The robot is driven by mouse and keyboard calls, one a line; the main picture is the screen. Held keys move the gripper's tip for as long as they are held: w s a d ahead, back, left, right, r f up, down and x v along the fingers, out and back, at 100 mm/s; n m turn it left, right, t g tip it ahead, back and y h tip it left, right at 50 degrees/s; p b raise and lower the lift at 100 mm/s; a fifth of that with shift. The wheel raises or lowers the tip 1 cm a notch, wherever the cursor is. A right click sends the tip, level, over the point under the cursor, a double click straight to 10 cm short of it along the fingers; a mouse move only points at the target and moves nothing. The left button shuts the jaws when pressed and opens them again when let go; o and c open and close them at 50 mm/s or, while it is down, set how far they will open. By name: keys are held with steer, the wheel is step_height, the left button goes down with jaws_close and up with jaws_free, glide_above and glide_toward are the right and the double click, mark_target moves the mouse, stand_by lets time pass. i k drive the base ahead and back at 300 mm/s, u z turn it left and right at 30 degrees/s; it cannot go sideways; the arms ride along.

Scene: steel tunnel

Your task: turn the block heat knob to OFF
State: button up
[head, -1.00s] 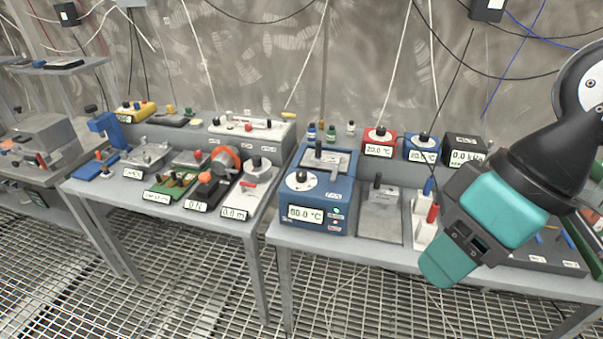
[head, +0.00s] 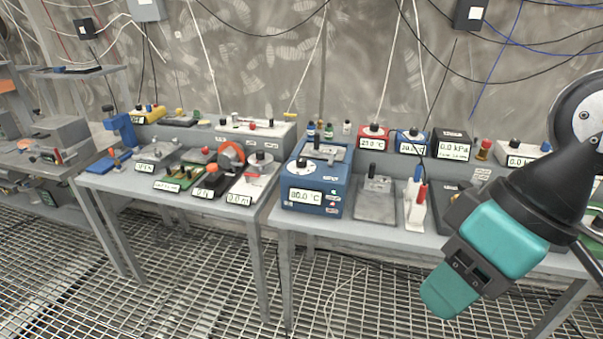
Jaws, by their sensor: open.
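The blue block heater (head: 318,192) stands at the left end of the right-hand bench. Its white dial with a black block heat knob (head: 303,167) is on the sloping top, above a lit readout in °C. The exact pointer direction is too small to read. My gripper (head: 446,292) hangs in the air at the right, in front of the bench and well apart from the knob. Its teal and dark parts show. It holds nothing that I can see, and its fingertips are not clearly visible.
A grey plate device (head: 376,200) and a white stand with red and blue handles (head: 415,205) sit right of the heater. Small red (head: 373,138) and blue (head: 411,142) units stand behind. Another crowded bench (head: 180,180) is at the left. The grated floor (head: 200,290) in front is clear.

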mark_target(300, 162)
steer(key=u, duration=0.7)
steer(key=i, duration=1.5)
steer(key=z, duration=0.05)
